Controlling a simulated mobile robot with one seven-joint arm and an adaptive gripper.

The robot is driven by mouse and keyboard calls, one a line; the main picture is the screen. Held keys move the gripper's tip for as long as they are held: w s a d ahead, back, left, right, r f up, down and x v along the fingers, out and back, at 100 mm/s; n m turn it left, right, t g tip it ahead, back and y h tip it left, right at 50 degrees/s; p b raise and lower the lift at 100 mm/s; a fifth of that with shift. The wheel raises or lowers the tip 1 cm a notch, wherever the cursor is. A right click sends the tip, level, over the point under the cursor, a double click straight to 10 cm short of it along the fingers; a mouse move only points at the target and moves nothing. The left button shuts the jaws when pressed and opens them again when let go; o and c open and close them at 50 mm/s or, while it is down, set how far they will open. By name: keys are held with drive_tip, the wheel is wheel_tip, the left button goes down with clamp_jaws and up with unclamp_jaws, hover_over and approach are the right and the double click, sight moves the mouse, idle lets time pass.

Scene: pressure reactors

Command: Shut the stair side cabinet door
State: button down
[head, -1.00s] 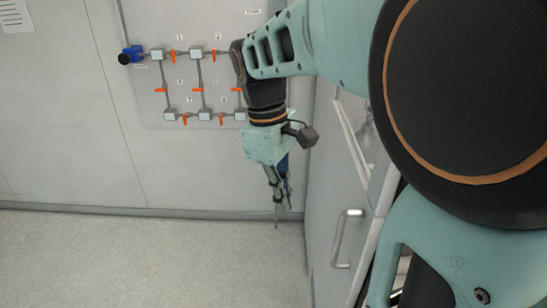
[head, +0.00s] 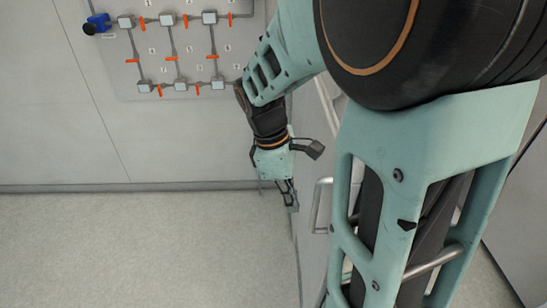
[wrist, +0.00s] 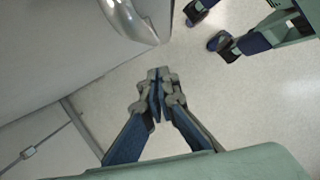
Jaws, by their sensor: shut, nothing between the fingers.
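The cabinet door (head: 310,262) is a grey panel seen at a steep angle right of my gripper in the head view. It stands out from the cabinet, and my arm hides much of it. Its metal bar handle (head: 316,208) is just right of my gripper. In the wrist view, the door (wrist: 55,55) fills the upper left and the handle (wrist: 135,20) is at the top, above the fingertips. My gripper (head: 290,204) points down on the left side of the door. Its fingertips (wrist: 157,76) are together and empty. I cannot tell whether they touch the door.
A wall panel (head: 185,50) with pipes, orange levers and a blue valve (head: 97,23) is at the back left. The pale floor (head: 140,245) left of the door is clear. A metal bar (head: 435,262) shows behind my arm at the lower right.

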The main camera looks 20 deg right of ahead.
drive_tip(key=shift+s+d, duration=0.35)
drive_tip(key=shift+d, duration=0.2)
drive_tip(key=shift+s+d, duration=0.3)
drive_tip(key=shift+d, duration=0.25)
